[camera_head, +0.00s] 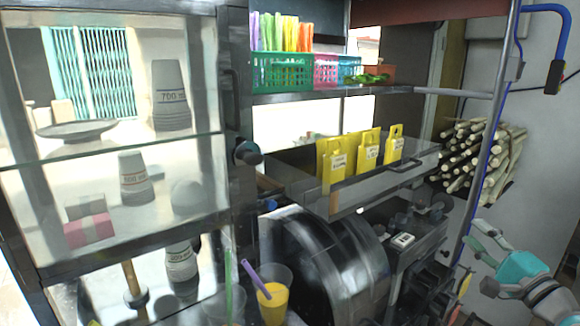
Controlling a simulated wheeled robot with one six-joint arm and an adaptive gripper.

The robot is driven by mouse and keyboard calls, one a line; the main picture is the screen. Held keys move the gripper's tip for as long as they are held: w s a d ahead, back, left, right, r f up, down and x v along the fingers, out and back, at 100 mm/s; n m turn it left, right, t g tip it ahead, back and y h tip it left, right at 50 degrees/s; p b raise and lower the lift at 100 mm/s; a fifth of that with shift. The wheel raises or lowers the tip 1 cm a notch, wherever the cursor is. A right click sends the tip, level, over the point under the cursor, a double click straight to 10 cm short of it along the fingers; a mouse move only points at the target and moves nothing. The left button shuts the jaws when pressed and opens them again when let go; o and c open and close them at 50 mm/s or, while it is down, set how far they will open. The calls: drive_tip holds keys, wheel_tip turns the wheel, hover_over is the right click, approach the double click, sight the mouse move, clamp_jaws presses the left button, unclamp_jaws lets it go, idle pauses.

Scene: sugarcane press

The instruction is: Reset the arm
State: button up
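My gripper (478,240) is at the lower right, beside the blue-cabled post of the press stand. Its grey fingers point up and left and stand apart, with nothing seen between them. My arm, teal and grey, runs from it to the lower right edge of the picture. The gripper appears clear of the press machine (335,262) to its left, though the depth between them is hard to judge.
A metal tray (360,196) holds yellow bags (336,163). A cup of yellow juice (272,302) with a purple straw stands at the bottom. Sugarcane stalks (482,155) are stacked behind the post. A glass cabinet (110,140) with stacked cups fills the left.

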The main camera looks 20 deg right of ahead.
drive_tip(key=s+a+f+n+g+h, duration=0.15)
drive_tip(key=s+a+f, duration=0.25)
drive_tip(key=a+f, duration=0.75)
drive_tip(key=s+a+f+n+g+h, duration=0.1)
drive_tip(key=s+a+f+n+g, duration=0.2)
drive_tip(key=a+f, duration=0.85)
drive_tip(key=s+a+f+n+y, duration=0.1)
drive_tip(key=s+a+f+n, duration=0.2)
drive_tip(key=s+f, duration=0.3)
drive_tip(key=s+a+f+n, duration=0.3)
drive_tip(key=s, duration=0.5)
drive_tip(key=s+a+r+n+y, duration=0.1)
drive_tip(key=s+a+n, duration=0.1)
drive_tip(key=s+n, duration=0.2)
drive_tip(key=s+a+r+n+y, duration=0.1)
drive_tip(key=s+n, duration=0.4)
drive_tip(key=s, duration=0.5)
drive_tip(key=shift+a+r+y, duration=0.15)
drive_tip(key=shift+a+y, duration=0.5)
drive_tip(key=shift+a, duration=0.5)
drive_tip(key=shift+g, duration=0.25)
